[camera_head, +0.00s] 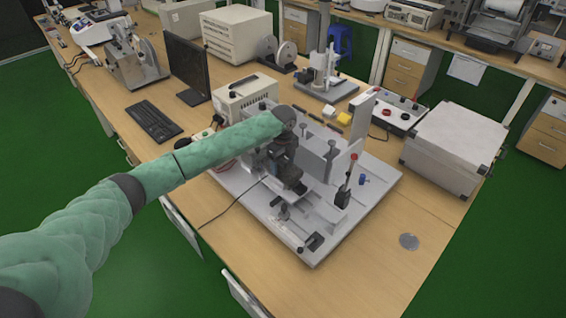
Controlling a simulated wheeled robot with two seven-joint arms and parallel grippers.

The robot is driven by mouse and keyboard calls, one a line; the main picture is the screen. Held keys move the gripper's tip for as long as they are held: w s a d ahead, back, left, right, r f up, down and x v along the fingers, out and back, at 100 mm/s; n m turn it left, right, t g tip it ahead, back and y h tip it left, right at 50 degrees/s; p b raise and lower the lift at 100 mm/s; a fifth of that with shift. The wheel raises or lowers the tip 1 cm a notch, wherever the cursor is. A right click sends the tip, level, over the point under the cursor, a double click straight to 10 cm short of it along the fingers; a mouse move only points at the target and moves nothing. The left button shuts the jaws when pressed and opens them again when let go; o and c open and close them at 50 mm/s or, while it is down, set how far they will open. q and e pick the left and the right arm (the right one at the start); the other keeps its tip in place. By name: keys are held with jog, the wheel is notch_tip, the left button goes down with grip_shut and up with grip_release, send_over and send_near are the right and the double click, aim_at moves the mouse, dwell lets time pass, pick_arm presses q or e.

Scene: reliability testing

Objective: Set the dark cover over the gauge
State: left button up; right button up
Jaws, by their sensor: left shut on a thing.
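My left arm reaches in from the left over a light grey test fixture (375,190). My left gripper (290,178) points down over the fixture's middle and is shut on a small dark thing, which looks like the dark cover; its outline merges with the dark fingers. I cannot pick out the gauge for sure; it may be among the small fixture parts below or behind the gripper. A black block with a red-tipped lever (345,190) stands to the right of the gripper, apart from it. My right gripper is not in view.
A large grey box (455,150) stands right of the fixture. A keyboard (154,121), a monitor (188,68) and a beige instrument (246,98) stand to the left and behind. A grey disc (409,241) lies on the wooden table; the front right area around it is clear.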

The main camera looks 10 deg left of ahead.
aim_at(283, 162)
pick_arm(q)
jog(key=shift+f, duration=0.35)
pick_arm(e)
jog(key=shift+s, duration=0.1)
pick_arm(q)
jog(key=o, duration=1)
jog(key=shift+r, duration=0.1)
jog(key=shift+r, duration=0.8)
notch_tip(283, 162, up, 4)
jog(key=p, duration=0.4)
jog(key=shift+r, duration=0.2)
notch_tip(283, 162, up, 4)
jog(key=p, duration=0.3)
jog(key=shift+r, duration=0.2)
jog(key=shift+r+p, duration=0.4)
jog(key=shift+r, duration=0.85)
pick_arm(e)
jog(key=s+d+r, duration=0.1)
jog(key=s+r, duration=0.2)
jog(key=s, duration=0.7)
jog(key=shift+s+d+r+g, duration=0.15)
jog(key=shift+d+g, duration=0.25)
